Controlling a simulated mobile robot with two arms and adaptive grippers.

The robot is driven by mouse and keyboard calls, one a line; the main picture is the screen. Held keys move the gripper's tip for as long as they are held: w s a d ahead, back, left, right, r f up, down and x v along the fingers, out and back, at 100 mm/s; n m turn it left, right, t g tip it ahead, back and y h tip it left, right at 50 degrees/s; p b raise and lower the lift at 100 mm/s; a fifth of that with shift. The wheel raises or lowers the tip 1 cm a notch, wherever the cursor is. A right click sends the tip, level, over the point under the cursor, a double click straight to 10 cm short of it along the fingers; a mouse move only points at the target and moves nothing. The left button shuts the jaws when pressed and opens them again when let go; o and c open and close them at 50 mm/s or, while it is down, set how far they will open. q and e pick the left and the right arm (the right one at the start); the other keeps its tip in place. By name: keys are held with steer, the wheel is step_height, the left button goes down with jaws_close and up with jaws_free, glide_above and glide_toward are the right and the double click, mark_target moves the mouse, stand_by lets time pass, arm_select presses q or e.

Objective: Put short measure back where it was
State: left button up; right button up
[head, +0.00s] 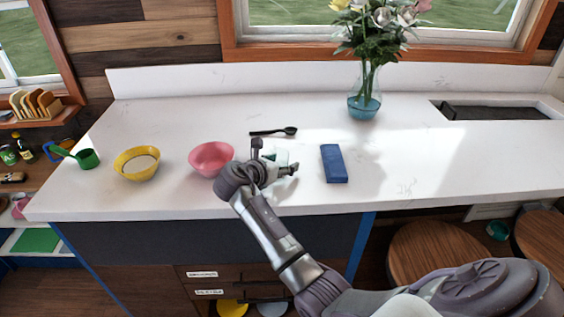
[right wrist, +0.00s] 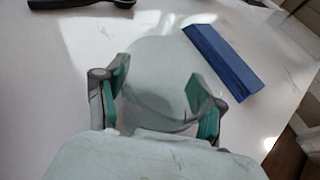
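A green measuring cup with a handle (head: 86,157) stands at the left end of the white counter. A black long-handled measure or spoon (head: 273,132) lies behind my right gripper; part of it shows at the top of the right wrist view (right wrist: 82,4). I cannot tell which one is the short measure. My right gripper (head: 280,160) is low over the counter, right of the pink bowl. In the wrist view its green-padded fingers (right wrist: 158,95) are apart. A pale rounded shape shows between them; I cannot tell whether it is an object or shadow. My left gripper is out of view.
A yellow bowl with pale contents (head: 137,163) and a pink bowl (head: 211,157) stand left of the gripper. A blue block (head: 334,163) lies to its right, also in the wrist view (right wrist: 220,60). A flower vase (head: 364,105) stands behind. The counter's right part is clear before the sink.

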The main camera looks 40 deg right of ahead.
steer(key=shift+o, duration=0.7)
steer(key=shift+r, duration=0.15)
steer(key=b+v, duration=0.1)
steer(key=v, duration=1.1)
steer(key=shift+b, duration=0.4)
